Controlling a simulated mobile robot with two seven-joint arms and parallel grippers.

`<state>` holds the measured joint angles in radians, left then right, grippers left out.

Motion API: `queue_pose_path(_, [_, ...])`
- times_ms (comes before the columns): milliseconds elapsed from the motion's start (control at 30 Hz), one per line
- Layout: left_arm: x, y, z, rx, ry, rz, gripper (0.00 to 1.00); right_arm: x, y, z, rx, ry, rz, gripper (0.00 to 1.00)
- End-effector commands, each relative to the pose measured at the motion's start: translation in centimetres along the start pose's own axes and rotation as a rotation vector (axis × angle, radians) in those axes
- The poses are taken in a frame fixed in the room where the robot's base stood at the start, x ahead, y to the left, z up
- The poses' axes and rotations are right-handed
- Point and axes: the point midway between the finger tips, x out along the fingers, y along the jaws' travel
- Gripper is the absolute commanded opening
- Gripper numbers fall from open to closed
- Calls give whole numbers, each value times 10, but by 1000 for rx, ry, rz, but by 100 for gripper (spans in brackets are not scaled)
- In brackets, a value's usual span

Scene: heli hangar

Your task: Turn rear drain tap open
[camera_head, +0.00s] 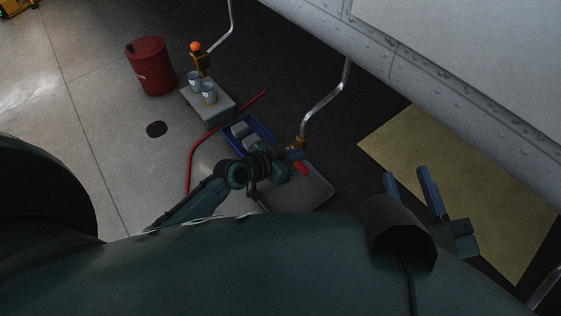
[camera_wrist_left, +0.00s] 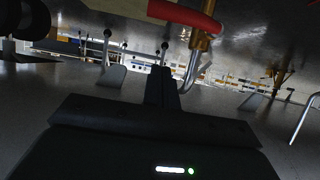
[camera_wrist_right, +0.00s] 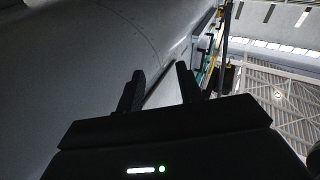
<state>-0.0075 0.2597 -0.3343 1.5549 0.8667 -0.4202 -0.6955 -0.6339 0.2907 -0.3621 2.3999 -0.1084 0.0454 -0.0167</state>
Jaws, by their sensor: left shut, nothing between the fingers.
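A drain tap with a brass body (camera_head: 300,141) sits at the lower end of a bent metal pipe (camera_head: 329,110). Its red handle (camera_head: 302,168) shows just below my left gripper (camera_head: 298,154). In the left wrist view, the red handle (camera_wrist_left: 190,20) and the brass body (camera_wrist_left: 201,41) are at the top, beyond the fingertips (camera_wrist_left: 163,68). The left fingers are shut and empty; I cannot tell whether they touch the handle. My right gripper (camera_head: 408,178) is open and empty, well right of the tap; its spread fingers show in the right wrist view (camera_wrist_right: 160,80).
A grey tray (camera_head: 315,200) lies below the tap, beside a blue bin (camera_head: 262,128). A red hose (camera_head: 190,165) curves on the floor. Two cups (camera_head: 208,92) stand on a grey box near a second pipe (camera_head: 222,38). The grey fuselage (camera_head: 400,60) hangs overhead.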

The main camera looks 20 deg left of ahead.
Motion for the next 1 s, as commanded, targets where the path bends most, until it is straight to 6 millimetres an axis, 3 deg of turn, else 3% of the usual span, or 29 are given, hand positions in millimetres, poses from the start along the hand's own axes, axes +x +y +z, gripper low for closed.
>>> queue_pose_path(100, [27,0,2,-2,3,0,0,1,-2,3,22,17,-5,36])
queue_pose_path(200, [28,0,24,-1,-3,-2,0,1,-4,6,48,28,-10,36])
queue_pose_path(400, [30,0,38,-1,-1,-2,0,2,-4,4,74,45,-15,36])
queue_pose_path(1000, [31,-1,41,22,-3,-14,0,3,-5,-3,74,59,-27,36])
